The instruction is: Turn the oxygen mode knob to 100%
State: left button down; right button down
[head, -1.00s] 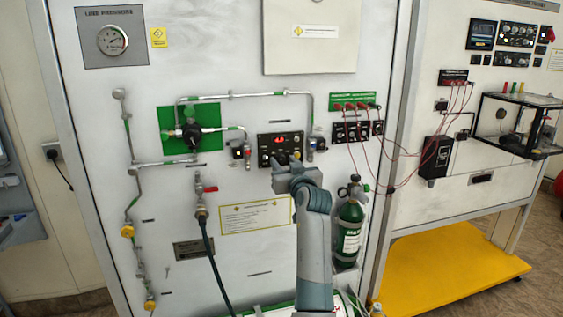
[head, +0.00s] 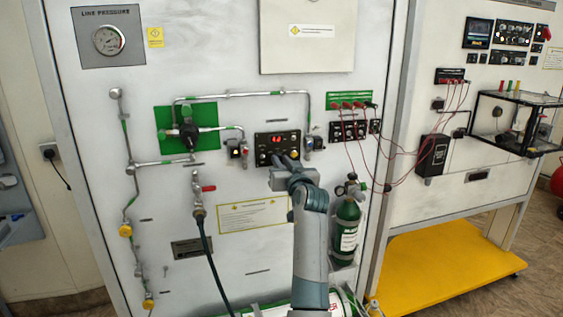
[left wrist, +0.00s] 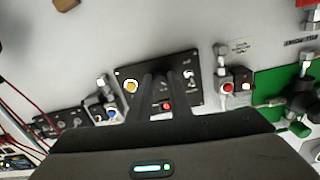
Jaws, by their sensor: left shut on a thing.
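The black control panel (head: 262,148) with a red lit display (head: 277,139) is on the grey wall board. In the left wrist view the panel (left wrist: 203,98) appears turned over, with a yellow round button (left wrist: 131,87) and a red light (left wrist: 166,106). My left gripper (head: 284,158) is at the panel's lower edge. In the left wrist view its two dark fingers (left wrist: 168,78) reach onto the panel face, close together and shut on a small knob there. The knob is mostly hidden between the fingers, so its pointer and setting cannot be read. My right gripper is not in view.
Valves and pipes (head: 165,162) run left of the panel. A green oxygen cylinder (head: 347,225) stands right of my left arm. Red leads (head: 382,150) hang farther right. A yellow platform (head: 440,265) is at lower right.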

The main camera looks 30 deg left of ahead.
pick_arm(q)
jog(key=shift+r+m+p, duration=0.1)
jog(key=shift+m+p, duration=0.2)
jog(key=shift+m, duration=0.3)
jog(key=m+p, duration=0.1)
jog(key=m, duration=0.1)
jog(key=shift+r+m, duration=0.1)
jog(key=shift+m, duration=0.2)
jog(key=m+p, duration=0.2)
jog(key=m, duration=0.2)
jog(key=shift+p, duration=0.4)
jog(key=shift+m+p, duration=0.45)
jog(key=shift+m, duration=0.35)
jog(key=c, duration=1.6)
grip_release()
jog(key=shift+f, duration=0.25)
